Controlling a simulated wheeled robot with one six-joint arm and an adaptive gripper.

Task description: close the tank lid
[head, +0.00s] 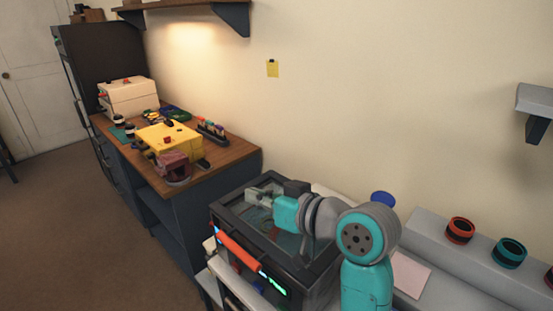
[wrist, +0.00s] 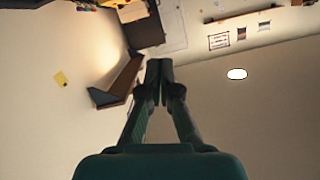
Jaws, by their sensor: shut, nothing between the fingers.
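The tank (head: 300,272) is a dark box at the bottom centre of the head view, with green lit marks on its front. Its lid (head: 231,199) is a dark frame around a clear pane, with an orange handle (head: 240,250) along the front edge. The lid looks down or nearly down over the tank; I cannot tell if it is fully seated. My gripper (head: 254,195) is above the lid's back left part, pointing left, fingers together and empty. In the wrist view my gripper (wrist: 158,66) is also shut, and neither tank nor lid shows.
A wooden workbench (head: 232,158) left of the tank holds a yellow box (head: 170,140), a cream case (head: 130,97) and small parts. A grey ledge (head: 450,258) with red and teal rings is at right. A wall shelf (head: 180,5) hangs above. The floor at left is clear.

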